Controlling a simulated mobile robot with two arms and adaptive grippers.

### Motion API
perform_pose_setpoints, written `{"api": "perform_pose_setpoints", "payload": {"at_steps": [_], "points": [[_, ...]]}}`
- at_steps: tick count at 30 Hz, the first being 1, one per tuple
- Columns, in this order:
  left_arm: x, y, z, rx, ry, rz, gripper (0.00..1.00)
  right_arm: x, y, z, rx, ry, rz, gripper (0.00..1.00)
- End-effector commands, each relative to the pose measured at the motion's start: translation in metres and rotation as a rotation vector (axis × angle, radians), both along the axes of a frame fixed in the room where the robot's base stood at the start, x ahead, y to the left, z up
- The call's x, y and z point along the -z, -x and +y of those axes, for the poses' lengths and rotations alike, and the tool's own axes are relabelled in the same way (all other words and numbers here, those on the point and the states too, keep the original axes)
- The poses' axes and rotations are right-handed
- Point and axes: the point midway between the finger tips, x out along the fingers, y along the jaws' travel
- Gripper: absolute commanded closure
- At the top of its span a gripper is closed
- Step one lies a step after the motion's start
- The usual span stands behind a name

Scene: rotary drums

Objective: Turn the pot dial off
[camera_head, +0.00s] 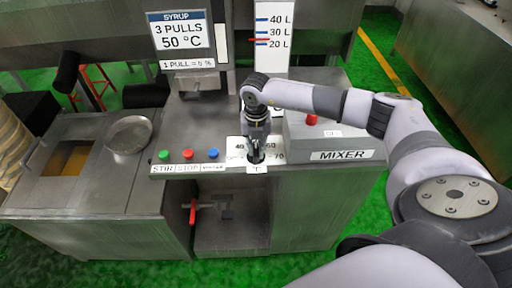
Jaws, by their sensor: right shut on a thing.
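The pot dial (257,157) sits on the front of the steel machine top, on a white scale plate with numbers such as 40, 60 and 70. My right gripper (256,152) comes down on it from above and is shut on it. The gripper hides most of the dial, so where it points cannot be told. A small white label (257,169) hangs at the edge just below. My left gripper is not in view.
Green, red and blue buttons (188,154) sit left of the dial. A box marked MIXER (342,155) with a red button (311,119) stands right. A red-handled valve (193,211) is below. A syrup sign (182,34) and level gauge (274,35) stand behind. A round metal bowl (129,134) lies left.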

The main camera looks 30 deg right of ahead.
Motion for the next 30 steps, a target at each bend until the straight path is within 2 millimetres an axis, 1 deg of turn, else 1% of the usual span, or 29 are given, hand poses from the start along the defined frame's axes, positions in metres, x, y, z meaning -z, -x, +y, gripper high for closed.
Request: {"api": "perform_pose_setpoints", "payload": {"at_steps": [8,14,20,30], "points": [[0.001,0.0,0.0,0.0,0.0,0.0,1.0,0.0,0.0,0.0,-0.004,0.0,0.0,1.0],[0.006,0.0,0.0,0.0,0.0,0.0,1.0,0.001,0.0,0.0,-0.051,-0.001,-0.001,1.0],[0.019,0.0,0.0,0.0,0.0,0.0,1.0,0.003,0.0,0.0,-0.168,0.0,-0.001,1.0],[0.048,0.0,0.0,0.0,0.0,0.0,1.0,0.004,-0.001,0.0,-0.479,0.0,-0.002,1.0]]}}
